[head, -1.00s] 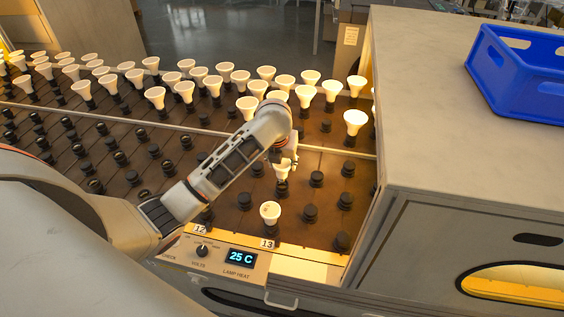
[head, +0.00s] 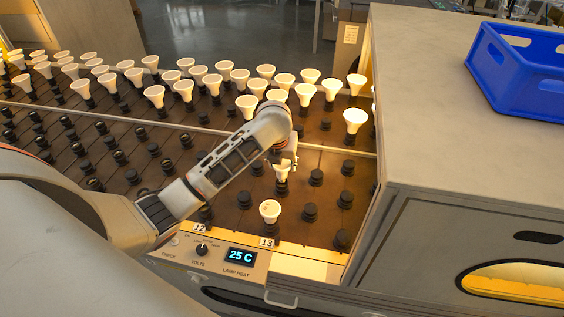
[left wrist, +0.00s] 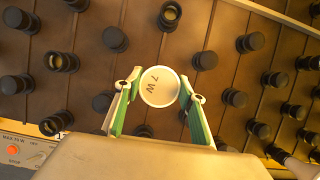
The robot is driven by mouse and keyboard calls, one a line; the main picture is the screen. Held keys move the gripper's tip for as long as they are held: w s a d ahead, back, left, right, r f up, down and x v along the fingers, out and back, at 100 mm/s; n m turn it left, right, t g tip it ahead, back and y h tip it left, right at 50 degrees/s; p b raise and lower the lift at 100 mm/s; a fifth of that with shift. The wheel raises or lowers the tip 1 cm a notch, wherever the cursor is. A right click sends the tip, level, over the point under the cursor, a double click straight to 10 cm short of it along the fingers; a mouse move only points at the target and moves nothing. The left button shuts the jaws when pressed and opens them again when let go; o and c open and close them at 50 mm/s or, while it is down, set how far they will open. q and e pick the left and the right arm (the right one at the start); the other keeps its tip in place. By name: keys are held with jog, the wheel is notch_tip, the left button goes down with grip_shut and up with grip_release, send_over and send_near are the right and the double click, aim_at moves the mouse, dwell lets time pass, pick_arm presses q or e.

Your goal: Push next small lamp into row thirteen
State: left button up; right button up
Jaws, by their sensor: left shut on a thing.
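My left gripper (head: 287,162) is shut on a small white lamp (head: 282,173) over the sockets of the near rows. In the left wrist view the green-lined fingers (left wrist: 154,102) stand either side of the lamp's round face (left wrist: 160,86), marked 7 W. The lamp's base is hidden there; in the head view it is upright at a dark socket, but I cannot tell how deep it sits. Another small white lamp (head: 270,210) stands in a socket just behind the row label 13 (head: 267,242). My right gripper is not in view.
Several larger white lamps (head: 247,104) fill the rows at the back. Empty dark sockets (head: 310,212) surround the held lamp. A grey cabinet (head: 420,160) with a blue crate (head: 490,70) on top borders the right side. A control panel reads 25 C (head: 241,257).

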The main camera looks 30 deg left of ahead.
pick_arm(q)
jog(key=shift+f, duration=0.6)
jog(key=shift+f+b, duration=0.35)
jog(key=shift+f, duration=0.3)
jog(key=o, duration=1.2)
jog(key=v, duration=1.2)
